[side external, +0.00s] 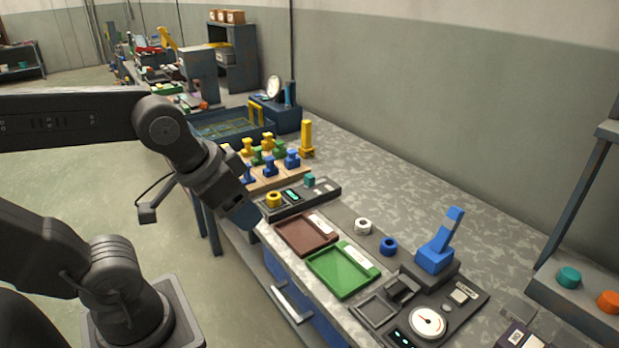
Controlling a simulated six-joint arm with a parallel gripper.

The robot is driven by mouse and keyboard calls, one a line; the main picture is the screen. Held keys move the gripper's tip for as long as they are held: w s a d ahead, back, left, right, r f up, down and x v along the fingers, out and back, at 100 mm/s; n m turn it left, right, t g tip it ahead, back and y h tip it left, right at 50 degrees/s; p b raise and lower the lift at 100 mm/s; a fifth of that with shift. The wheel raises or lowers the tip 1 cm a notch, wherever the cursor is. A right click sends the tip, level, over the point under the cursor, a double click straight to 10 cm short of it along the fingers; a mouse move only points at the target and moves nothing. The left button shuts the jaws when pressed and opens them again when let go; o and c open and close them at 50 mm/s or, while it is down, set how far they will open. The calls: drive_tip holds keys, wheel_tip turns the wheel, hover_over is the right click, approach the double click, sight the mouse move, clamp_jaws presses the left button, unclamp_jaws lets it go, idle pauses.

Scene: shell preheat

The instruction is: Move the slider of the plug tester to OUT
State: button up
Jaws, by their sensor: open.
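My gripper (243,216) points down and to the right, above the bench's front edge. Its jaws are open and I see nothing between them. Just right of it in the picture is a low dark device (312,199) with a yellow ring (273,199), a small lit display (292,195) and a teal block (309,181). This may be the plug tester, with the teal block as its slider, but I cannot read any OUT mark. The gripper partly covers the area left of the device. I cannot tell whether it touches anything.
A brown tray (303,235) and a green tray (341,270) lie on the bench. A station with a gauge (428,322) and an upright blue lever (441,238) stands at front right. Several coloured plugs (268,165) stand on a rack behind. The bench's wall side is mostly clear.

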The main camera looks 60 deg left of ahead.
drive_tip(key=g, duration=0.1)
hover_over(309, 176)
drive_tip(key=s, duration=0.5)
wheel_tip(309, 176, down, 13)
drive_tip(key=x, duration=1.3)
drive_tip(key=shift+w+a, duration=0.1)
drive_tip(key=shift+c, duration=0.2)
clamp_jaws()
